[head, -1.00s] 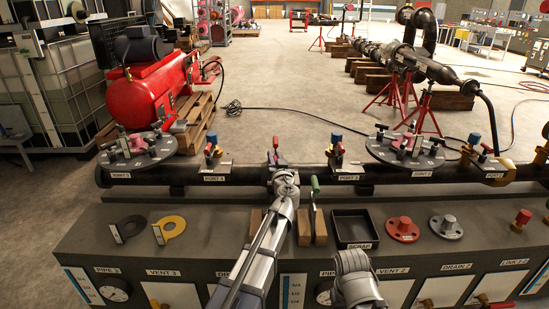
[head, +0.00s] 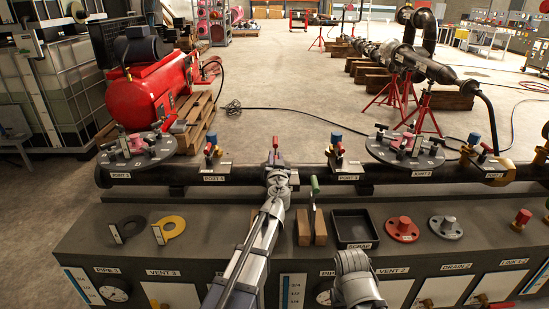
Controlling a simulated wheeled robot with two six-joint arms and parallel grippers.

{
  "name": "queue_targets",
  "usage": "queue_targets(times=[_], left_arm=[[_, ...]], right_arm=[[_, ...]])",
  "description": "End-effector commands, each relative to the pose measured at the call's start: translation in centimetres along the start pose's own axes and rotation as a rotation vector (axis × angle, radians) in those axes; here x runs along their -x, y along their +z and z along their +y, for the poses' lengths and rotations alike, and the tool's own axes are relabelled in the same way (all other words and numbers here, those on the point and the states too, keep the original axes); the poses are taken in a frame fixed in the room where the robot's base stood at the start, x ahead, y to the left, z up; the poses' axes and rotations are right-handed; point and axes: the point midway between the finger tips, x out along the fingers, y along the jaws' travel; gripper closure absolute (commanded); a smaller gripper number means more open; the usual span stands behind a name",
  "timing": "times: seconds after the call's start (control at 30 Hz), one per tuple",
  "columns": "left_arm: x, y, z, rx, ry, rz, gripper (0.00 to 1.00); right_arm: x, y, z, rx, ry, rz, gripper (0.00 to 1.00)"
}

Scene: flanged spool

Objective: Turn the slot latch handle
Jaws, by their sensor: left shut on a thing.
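A black horizontal pipe (head: 235,175) runs along the bench with labelled ports and joints. My left gripper (head: 276,159) is at the pipe between PORT 4 and PORT 3, shut on a small part there. I take this to be the slot latch handle, but the gripper and wrist hide most of it. A small dark red tip (head: 276,142) shows just beyond the fingers. How far the handle is turned cannot be seen.
A green-handled tool (head: 315,186) stands in a wooden block right of my left wrist. A black scrap tray (head: 354,245), a red flanged fitting (head: 403,230) and a yellow ring (head: 171,227) lie on the bench. Round joint plates flank the ports.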

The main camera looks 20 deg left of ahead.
Motion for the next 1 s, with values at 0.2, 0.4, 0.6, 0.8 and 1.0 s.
queue_targets(times=[0.2,0.4,0.6,0.8,1.0], left_arm=[[0.00,-0.02,0.10,0.000,0.046,0.009,1.00],[-0.01,-0.03,0.14,0.000,0.047,0.009,1.00],[0.00,-0.03,0.15,0.000,0.046,0.009,0.59],[0.00,-0.03,0.15,0.000,0.046,0.009,0.48],[0.18,-0.03,0.13,0.000,0.046,0.009,0.48]], right_arm=[[0.00,0.00,0.00,0.000,0.000,0.000,0.50],[0.00,0.00,0.00,0.000,0.000,0.000,0.50],[0.00,0.00,0.00,0.000,0.000,0.000,0.50],[0.00,0.00,0.00,0.000,0.000,0.000,0.50],[0.00,0.00,0.00,0.000,0.000,0.000,0.50]])
